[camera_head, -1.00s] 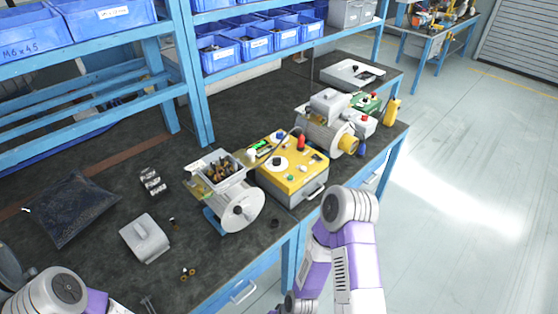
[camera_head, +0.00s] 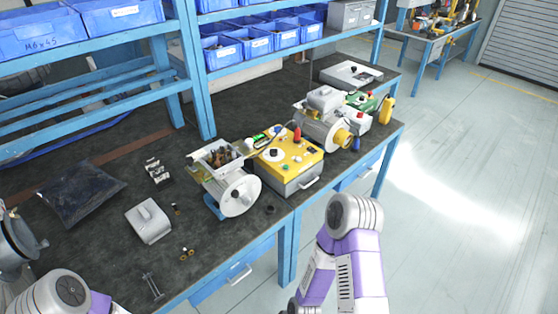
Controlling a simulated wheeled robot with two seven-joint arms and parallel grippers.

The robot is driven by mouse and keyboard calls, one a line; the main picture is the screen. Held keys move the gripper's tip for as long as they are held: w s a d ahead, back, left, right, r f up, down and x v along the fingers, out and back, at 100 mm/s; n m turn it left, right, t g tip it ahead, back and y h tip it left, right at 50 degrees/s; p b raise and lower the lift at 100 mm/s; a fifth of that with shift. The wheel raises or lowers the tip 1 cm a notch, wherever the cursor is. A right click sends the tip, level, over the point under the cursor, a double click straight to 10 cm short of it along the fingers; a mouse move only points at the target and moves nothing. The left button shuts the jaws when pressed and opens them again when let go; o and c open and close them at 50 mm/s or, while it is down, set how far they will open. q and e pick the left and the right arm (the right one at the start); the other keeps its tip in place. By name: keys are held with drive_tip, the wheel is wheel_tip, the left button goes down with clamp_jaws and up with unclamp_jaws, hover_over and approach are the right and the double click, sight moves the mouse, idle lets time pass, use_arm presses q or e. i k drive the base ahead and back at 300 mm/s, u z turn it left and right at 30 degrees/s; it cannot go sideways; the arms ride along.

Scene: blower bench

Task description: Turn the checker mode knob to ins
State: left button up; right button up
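The yellow-topped checker box (camera_head: 301,172) stands on the dark bench, right of the middle. My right arm comes up at the lower right, in front of the bench and apart from the box. My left arm shows at the lower left corner. Neither gripper can be seen.
A motor with a white disc (camera_head: 239,195) and a parts tray stands left of the box. Another motor (camera_head: 322,128) stands behind it, to the right. A grey block (camera_head: 148,221) and a black bag (camera_head: 80,191) lie on the left. Blue shelves (camera_head: 203,100) rise behind.

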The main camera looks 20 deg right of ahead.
sight(273, 152)
drive_tip(key=k, duration=0.85)
drive_tip(key=z, duration=0.75)
drive_tip(key=i, duration=0.85)
drive_tip(key=u, duration=0.4)
drive_tip(key=i, duration=0.75)
drive_tip(key=u, duration=0.8)
